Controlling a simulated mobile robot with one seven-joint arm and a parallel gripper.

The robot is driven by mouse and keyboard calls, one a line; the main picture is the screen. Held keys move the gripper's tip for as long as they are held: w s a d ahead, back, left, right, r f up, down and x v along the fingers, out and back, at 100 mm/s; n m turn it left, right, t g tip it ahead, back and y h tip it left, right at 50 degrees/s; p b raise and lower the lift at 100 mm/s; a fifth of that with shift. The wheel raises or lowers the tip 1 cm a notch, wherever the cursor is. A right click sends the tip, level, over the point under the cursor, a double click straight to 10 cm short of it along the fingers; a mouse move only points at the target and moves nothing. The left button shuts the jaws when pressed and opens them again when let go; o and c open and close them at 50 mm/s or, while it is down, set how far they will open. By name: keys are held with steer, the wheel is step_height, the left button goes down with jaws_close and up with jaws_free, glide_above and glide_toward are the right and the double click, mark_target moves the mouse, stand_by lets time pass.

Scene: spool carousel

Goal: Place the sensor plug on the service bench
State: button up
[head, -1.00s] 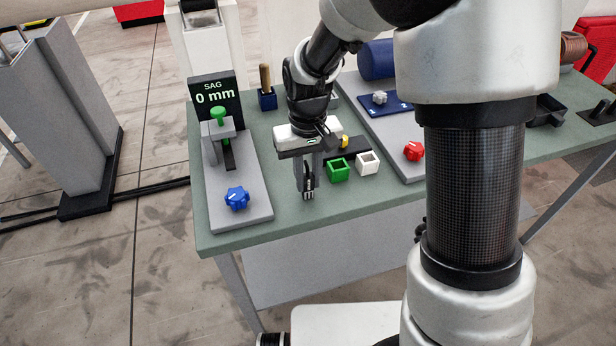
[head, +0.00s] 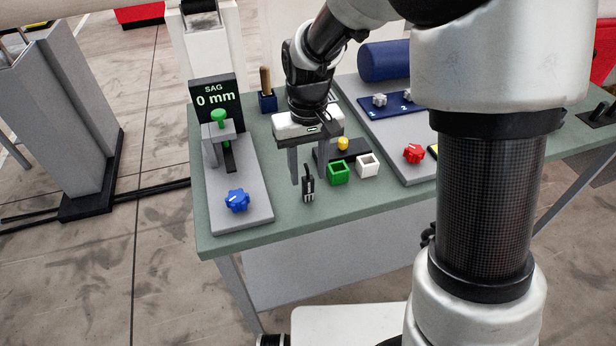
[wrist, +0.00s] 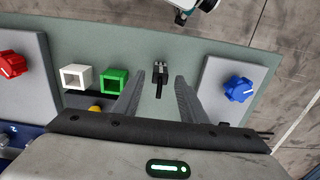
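The sensor plug (head: 308,190) is small and black with pale stripes at its front end. It rests on the green top of the service bench (head: 285,222), between the blue knob and the green socket block. My gripper (head: 308,174) is open, just above and behind the plug. In the wrist view, the plug (wrist: 160,72) shows between the two spread fingers of my gripper (wrist: 158,86), with a clear gap on each side. The plug touches neither finger there.
A grey plate with a blue knob (head: 236,200) and a sag display (head: 215,95) stands at left. A green square block (head: 338,172) and a white one (head: 368,164) lie close to the right. A red knob (head: 413,153) is farther right. The bench's front strip is clear.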

mark_target(308, 178)
step_height(308, 178, up, 8)
steer(key=r, duration=0.1)
steer(key=s+d+r+m+t, duration=0.1)
steer(key=s+d+r+t, duration=0.1)
steer(key=s+d+r, duration=0.2)
steer(key=s+d+r+m+t, duration=0.2)
steer(key=s+d+r, duration=0.3)
steer(key=s+d, duration=0.3)
steer(key=s+t, duration=0.1)
steer(key=s, duration=0.3)
steer(key=shift+s+d+t+p, duration=0.3)
steer(key=shift+s+p, duration=0.05)
steer(key=shift+r, duration=0.15)
